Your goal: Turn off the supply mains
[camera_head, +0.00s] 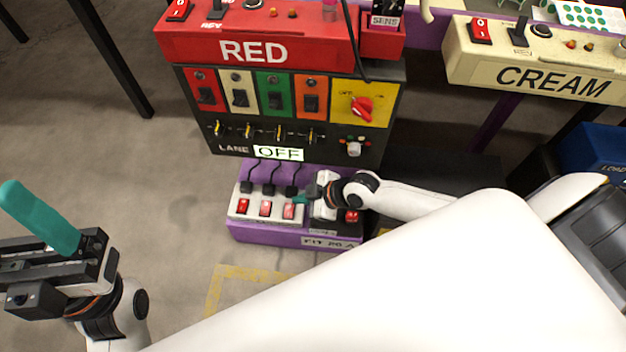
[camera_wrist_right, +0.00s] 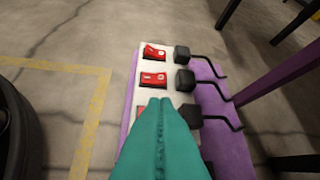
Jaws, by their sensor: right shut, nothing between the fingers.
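A white socket strip (camera_head: 240,213) on a purple base (camera_head: 262,238) has several red rocker switches and black plugs. It also shows in the right wrist view (camera_wrist_right: 148,68), with two red rockers clear of the fingers. My right gripper (camera_head: 302,198) is shut and empty, its teal tips over the strip beside the third rocker (camera_head: 289,211). In the wrist view the shut tips (camera_wrist_right: 160,102) hide the strip's near part. My left gripper (camera_head: 40,217) is held away at the left.
Above stands the RED panel (camera_head: 253,50) with coloured switches, a red rotary knob (camera_head: 361,106) on yellow and a LANE OFF sign (camera_head: 279,153). The CREAM box (camera_head: 552,80) is at the right. Black cables run to the plugs. Floor at the left is clear.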

